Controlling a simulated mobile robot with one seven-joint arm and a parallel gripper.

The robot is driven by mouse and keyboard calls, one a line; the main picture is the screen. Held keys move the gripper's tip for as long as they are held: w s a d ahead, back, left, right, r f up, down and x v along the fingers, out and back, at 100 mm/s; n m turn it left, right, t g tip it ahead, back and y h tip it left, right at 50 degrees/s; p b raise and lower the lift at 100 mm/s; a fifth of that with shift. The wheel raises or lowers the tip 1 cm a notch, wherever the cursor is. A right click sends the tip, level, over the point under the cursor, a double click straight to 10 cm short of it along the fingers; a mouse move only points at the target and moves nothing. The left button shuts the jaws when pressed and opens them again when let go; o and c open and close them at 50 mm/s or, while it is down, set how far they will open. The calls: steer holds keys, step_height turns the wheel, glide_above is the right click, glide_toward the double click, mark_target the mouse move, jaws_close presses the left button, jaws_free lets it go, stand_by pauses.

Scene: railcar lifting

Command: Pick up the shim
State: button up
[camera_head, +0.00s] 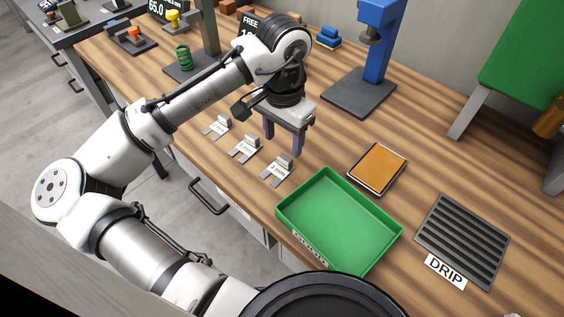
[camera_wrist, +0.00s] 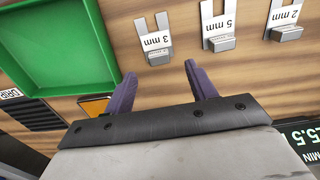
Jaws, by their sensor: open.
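Three grey metal shims lie in a row near the front edge of the wooden bench. Their white labels read 2 mm, 5 mm and 3 mm in the wrist view. The 2 mm shim (camera_head: 216,127) is leftmost, the 5 mm shim (camera_head: 243,150) is in the middle, and the 3 mm shim (camera_head: 277,171) is nearest the green tray. My gripper (camera_head: 283,146) is open and empty above the bench, just behind the row. In the wrist view, the fingers (camera_wrist: 160,74) point toward the 3 mm shim (camera_wrist: 156,46), apart from it. The task does not say which shim.
The green tray (camera_head: 324,171) stands right of the shims, with an orange-topped pad (camera_head: 377,168) behind it. A ridged DRIP mat (camera_head: 462,241) lies farther right.

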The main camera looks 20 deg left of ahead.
mark_target(285, 157)
steer(key=shift+w+d+f+p, duration=0.1)
steer(key=shift+f+p, duration=0.3)
steer(key=shift+f, duration=1.05)
steer(key=shift+w+d+f+p, duration=0.1)
steer(key=shift+f+p, duration=0.3)
steer(key=shift+f, duration=1)
steer(key=c, duration=1.1)
step_height(285, 157, up, 20)
steer(key=b, duration=0.2)
